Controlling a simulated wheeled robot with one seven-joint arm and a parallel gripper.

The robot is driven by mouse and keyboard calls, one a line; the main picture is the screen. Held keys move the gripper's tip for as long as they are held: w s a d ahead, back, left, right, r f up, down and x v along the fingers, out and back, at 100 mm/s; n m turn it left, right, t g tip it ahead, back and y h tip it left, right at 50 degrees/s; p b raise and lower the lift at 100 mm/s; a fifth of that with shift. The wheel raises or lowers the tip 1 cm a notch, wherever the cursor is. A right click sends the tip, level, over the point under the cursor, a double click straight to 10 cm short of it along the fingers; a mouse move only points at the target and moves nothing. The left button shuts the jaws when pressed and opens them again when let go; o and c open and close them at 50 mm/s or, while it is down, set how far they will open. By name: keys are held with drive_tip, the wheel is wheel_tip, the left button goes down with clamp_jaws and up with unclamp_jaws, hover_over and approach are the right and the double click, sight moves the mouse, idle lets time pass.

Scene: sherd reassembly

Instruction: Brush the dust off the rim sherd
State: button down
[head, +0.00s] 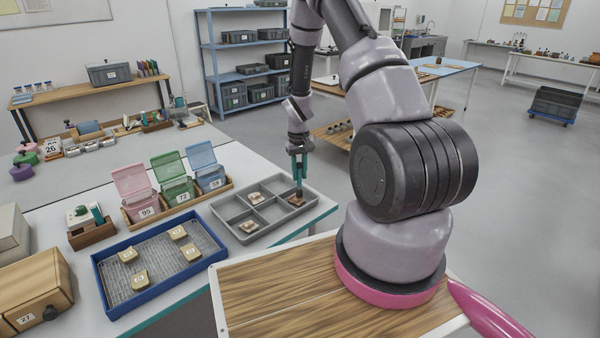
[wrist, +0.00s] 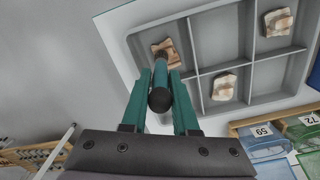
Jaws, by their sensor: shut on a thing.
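My gripper (head: 299,163) points down over the grey divided tray (head: 239,209). Its teal fingers are shut on a slim brush (wrist: 160,98) with a dark rounded end. The brush reaches down to a brown sherd (head: 293,201) in the tray's far right compartment. That sherd also shows in the wrist view (wrist: 159,47), partly hidden behind the brush. I cannot tell whether the bristles touch it. Two paler sherds lie in other compartments, one at the back left (head: 253,196) and one at the front (head: 248,226). No label shows which is the rim sherd.
A blue mesh-floored tray (head: 107,287) with several tan pieces lies left of the grey tray. Open pink (head: 145,207), green (head: 177,191) and blue (head: 210,180) boxes stand behind it. A wooden drawer box (head: 30,290) is at the left edge. Some tray compartments are empty.

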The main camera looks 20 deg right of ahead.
drive_tip(key=shift+s+a+r, duration=0.15)
drive_tip(key=shift+s+a, duration=0.2)
drive_tip(key=shift+a, duration=0.35)
drive_tip(key=shift+w+d, duration=0.35)
drive_tip(key=shift+d, duration=0.45)
drive_tip(key=shift+s+a, duration=0.35)
drive_tip(key=shift+a, duration=0.45)
drive_tip(key=shift+w+d, duration=0.35)
drive_tip(key=shift+d, duration=0.45)
drive_tip(key=shift+s+a, duration=0.35)
drive_tip(key=shift+a, duration=0.45)
drive_tip(key=shift+w+d, duration=0.4)
drive_tip(key=shift+d, duration=0.4)
drive_tip(key=shift+s+a, duration=0.4)
drive_tip(key=shift+a, duration=0.4)
drive_tip(key=shift+w+d, duration=0.4)
drive_tip(key=shift+d, duration=0.4)
